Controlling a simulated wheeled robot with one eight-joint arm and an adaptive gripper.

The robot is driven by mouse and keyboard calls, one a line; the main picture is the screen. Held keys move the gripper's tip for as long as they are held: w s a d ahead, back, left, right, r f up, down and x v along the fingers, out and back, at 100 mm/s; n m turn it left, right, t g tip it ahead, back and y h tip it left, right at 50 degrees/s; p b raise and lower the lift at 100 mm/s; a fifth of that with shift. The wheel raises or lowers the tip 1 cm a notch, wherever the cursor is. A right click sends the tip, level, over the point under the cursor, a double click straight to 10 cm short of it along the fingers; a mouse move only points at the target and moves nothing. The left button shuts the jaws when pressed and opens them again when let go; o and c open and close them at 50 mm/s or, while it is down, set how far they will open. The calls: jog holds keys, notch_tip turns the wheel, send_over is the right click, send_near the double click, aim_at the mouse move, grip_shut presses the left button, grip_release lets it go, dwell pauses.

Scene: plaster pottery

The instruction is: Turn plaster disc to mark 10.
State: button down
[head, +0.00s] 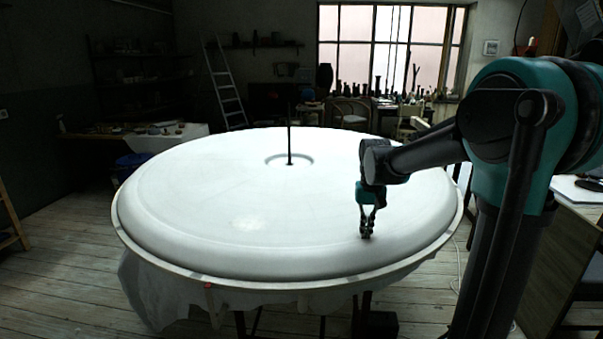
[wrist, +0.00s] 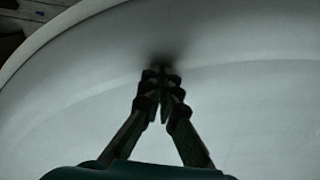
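The plaster disc (head: 230,215) is a large white round slab with a raised, rounded edge. It lies flat on a round stand in the head view and fills most of the wrist view (wrist: 70,110). A thin dark rod (head: 289,145) stands upright in a ring-shaped recess at its centre. No numbered mark is readable. My gripper (head: 367,236) points down at the near right part of the disc, inside its edge. Its fingertips meet in the wrist view (wrist: 161,72), with nothing seen between them. A dark shadow lies at the tips; I cannot tell whether they touch the plaster.
A pale rim (head: 260,285) with hanging cloth (head: 160,295) surrounds the disc's base. A wooden cabinet (head: 565,250) stands close on the right. A ladder (head: 224,85) and a crowded workbench (head: 385,108) are at the back. Plank floor (head: 60,260) is open at the left.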

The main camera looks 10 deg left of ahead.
aim_at(295, 248)
jog(key=shift+s+a, duration=0.45)
jog(key=shift+a, duration=0.35)
jog(key=shift+s+a, duration=0.45)
jog(key=shift+a, duration=0.3)
jog(key=shift+s+a+r, duration=0.1)
jog(key=shift+s+a, duration=0.4)
jog(key=shift+a, duration=0.9)
jog(key=shift+s+a, duration=0.45)
jog(key=shift+a, duration=0.95)
jog(key=shift+s+a+r, duration=0.1)
jog(key=shift+s+a, duration=0.4)
jog(key=shift+a, duration=0.9)
jog(key=shift+s+a+f, duration=0.1)
jog(key=shift+s+a, duration=0.2)
jog(key=shift+a, duration=0.9)
jog(key=shift+s+a+f, duration=0.1)
jog(key=shift+s+a, duration=0.2)
jog(key=shift+a, duration=0.9)
jog(key=shift+s+a, duration=0.3)
jog(key=shift+a, duration=0.9)
jog(key=shift+s+a+f, duration=0.1)
jog(key=shift+s+a, duration=0.2)
jog(key=shift+a, duration=0.5)
jog(key=shift+d, duration=0.1)
